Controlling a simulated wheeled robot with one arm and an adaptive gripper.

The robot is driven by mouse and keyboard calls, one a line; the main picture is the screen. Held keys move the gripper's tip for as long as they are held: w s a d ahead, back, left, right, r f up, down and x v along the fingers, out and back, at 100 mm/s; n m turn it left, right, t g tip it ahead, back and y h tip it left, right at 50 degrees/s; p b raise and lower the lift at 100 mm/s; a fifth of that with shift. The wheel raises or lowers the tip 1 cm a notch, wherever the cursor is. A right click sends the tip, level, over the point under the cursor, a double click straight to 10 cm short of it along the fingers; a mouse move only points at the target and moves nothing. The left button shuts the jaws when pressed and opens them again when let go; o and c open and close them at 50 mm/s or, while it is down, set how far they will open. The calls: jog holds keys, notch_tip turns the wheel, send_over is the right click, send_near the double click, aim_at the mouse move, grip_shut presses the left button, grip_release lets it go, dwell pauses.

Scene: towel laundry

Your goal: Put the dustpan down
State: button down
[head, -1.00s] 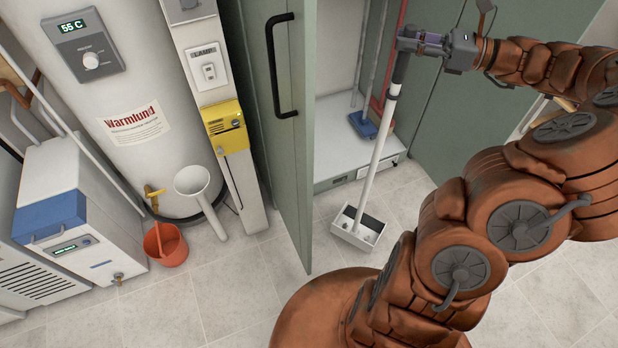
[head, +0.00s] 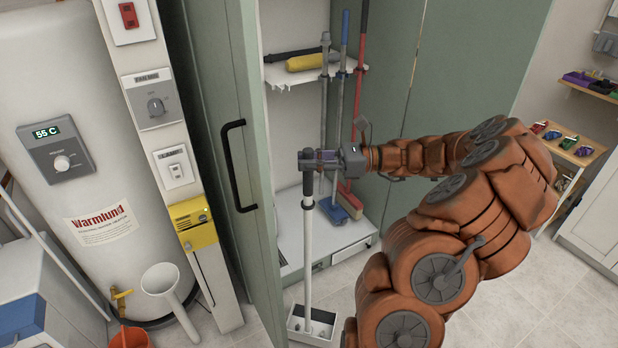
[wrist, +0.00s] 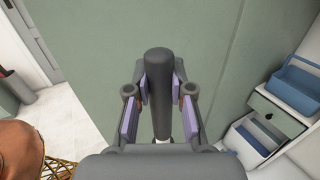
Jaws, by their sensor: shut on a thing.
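The dustpan (head: 308,245) is white, with a long upright handle, a dark grip at the top and a boxy pan at the bottom. My gripper (head: 309,160) is shut on the dark grip, in front of the open cabinet. In the wrist view the dark grip (wrist: 158,95) stands between the two fingers of my gripper (wrist: 158,88). The pan is low over the tiled floor near the cabinet's front; I cannot tell whether it touches the floor.
The open green cabinet (head: 345,240) holds a blue-headed broom (head: 335,208), a red-handled broom (head: 357,120) and a yellow roll (head: 305,62). Its open door (head: 235,130) stands left of the dustpan. A water heater (head: 60,110) is farther left. Floor is free at right.

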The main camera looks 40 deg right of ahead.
jog(key=shift+f, duration=1.85)
jog(key=c, duration=1)
grip_release()
jog(key=shift+f, duration=0.1)
jog(key=shift+c, duration=0.2)
jog(key=v, duration=1.2)
jog(key=shift+b, duration=0.45)
